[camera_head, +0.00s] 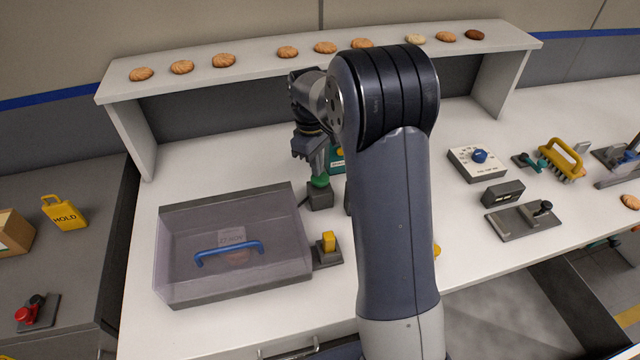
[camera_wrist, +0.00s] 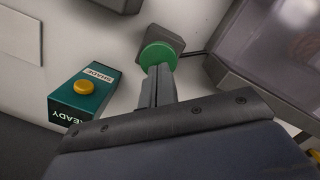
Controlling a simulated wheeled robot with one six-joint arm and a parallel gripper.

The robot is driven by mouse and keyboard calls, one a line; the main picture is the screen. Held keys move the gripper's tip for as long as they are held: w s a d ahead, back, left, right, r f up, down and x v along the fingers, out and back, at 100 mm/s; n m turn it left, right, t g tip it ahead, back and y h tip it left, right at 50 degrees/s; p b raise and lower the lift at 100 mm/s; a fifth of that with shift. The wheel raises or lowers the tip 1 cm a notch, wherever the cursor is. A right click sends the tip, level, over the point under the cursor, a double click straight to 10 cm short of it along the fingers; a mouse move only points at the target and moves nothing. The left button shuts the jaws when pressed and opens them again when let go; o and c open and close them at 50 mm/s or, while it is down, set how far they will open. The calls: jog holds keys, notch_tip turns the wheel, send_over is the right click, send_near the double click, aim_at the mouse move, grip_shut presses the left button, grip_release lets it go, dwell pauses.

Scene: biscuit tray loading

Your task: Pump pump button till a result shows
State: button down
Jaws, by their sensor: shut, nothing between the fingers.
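The clear case (camera_head: 180,250) with a blue handle (camera_head: 228,252) stands at front left, a yellow switch (camera_head: 329,242) beside it. A raised shelf (camera_head: 260,75) holds several biscuits. A white dial box (camera_head: 477,163) and a yellow-handled tool (camera_head: 562,158) lie right.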

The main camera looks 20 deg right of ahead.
jog(key=shift+f, duration=0.2)
jog(key=shift+f+b, duration=0.65)
jog(key=shift+f, duration=0.6)
jog(key=shift+w+a+r+p, duration=0.2)
jog(key=shift+r+p, duration=0.1)
jog(key=shift+p, duration=0.15)
jog(key=shift+w+a+r+p, duration=0.4)
jog(key=shift+w+a+p, duration=0.3)
jog(key=shift+w+p, duration=0.1)
jog(key=shift+w+a+f, duration=0.1)
jog(key=shift+w+a, duration=0.05)
